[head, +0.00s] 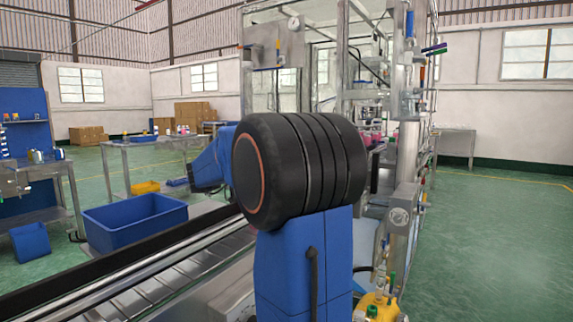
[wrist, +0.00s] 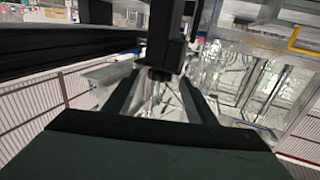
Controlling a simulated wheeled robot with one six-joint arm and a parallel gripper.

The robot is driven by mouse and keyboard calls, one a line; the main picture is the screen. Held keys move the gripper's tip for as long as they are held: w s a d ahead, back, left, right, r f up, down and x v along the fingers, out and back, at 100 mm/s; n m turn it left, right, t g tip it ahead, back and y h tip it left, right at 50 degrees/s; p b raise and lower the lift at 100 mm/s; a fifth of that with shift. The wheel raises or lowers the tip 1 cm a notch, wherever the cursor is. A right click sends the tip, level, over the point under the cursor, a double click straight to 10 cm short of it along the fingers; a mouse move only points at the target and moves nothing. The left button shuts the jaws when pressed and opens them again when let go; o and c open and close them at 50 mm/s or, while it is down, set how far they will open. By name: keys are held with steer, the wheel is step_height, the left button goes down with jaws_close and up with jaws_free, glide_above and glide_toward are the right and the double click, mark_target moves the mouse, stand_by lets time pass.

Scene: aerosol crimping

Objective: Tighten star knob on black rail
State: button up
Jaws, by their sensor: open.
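My gripper (wrist: 159,96) is open in the wrist view, its two dark fingers apart with nothing gripped. A dark post (wrist: 166,30) ends in a small round dark piece, which looks like the star knob (wrist: 160,74), just beyond and between the fingertips. Its star shape cannot be made out. A black rail (wrist: 75,50) runs across the upper left of the wrist view. In the head view, a black rail (head: 110,268) runs along the conveyor. My arm covers the middle there and hides the gripper and knob.
The conveyor (head: 165,285) runs beside my arm at the lower left. A blue bin (head: 135,221) stands behind it. A steel machine frame (head: 405,130) with fittings rises right of my arm. A yellow object (head: 378,308) sits low beside the arm. Green floor at right is open.

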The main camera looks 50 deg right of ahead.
steer(key=shift+x, duration=2.05)
steer(key=c, duration=1)
